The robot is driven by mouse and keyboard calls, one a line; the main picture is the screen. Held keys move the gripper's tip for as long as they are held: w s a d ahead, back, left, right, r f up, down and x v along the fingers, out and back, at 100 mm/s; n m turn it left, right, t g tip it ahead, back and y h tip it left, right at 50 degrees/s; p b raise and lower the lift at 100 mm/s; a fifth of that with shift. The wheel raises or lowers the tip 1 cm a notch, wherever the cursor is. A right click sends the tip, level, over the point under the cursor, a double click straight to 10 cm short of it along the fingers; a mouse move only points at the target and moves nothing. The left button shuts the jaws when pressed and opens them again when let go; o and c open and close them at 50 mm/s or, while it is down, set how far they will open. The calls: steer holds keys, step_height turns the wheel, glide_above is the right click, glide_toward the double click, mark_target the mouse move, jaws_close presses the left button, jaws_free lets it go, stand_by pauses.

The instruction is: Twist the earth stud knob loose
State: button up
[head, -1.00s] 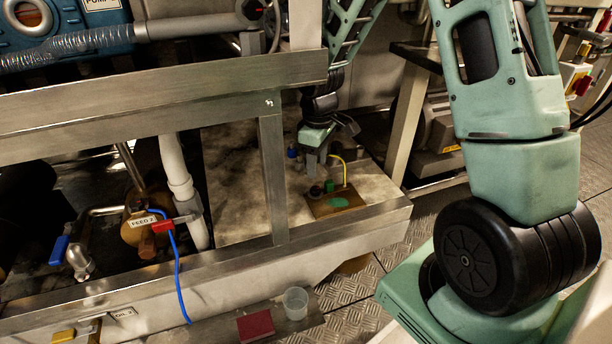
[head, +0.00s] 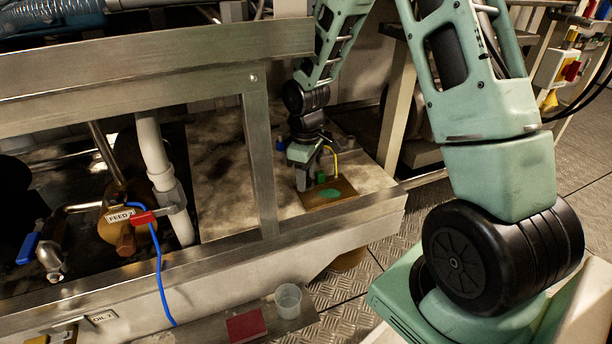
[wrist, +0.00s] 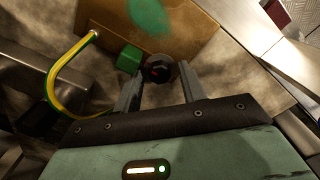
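The earth stud knob (wrist: 158,70) is a dark round knob with a small reddish mark on its top, by the edge of a brown plate (wrist: 190,35). In the wrist view my gripper (wrist: 159,85) is open, one finger toward each side of the knob. I cannot tell whether either finger touches it. In the head view my gripper (head: 304,178) points down at the near-left edge of the plate (head: 345,188) and hides the knob. A green block (wrist: 130,58) stands just left of the knob. A yellow-green cable (wrist: 62,66) curves to the plate.
A metal frame post (head: 262,165) and rail stand in front of the pale ledge. A blue cable (head: 158,270) hangs by the FEED 2 valve. A clear cup (head: 288,300) and a red block (head: 246,326) sit low in front.

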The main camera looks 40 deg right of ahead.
steer(key=c, duration=0.7)
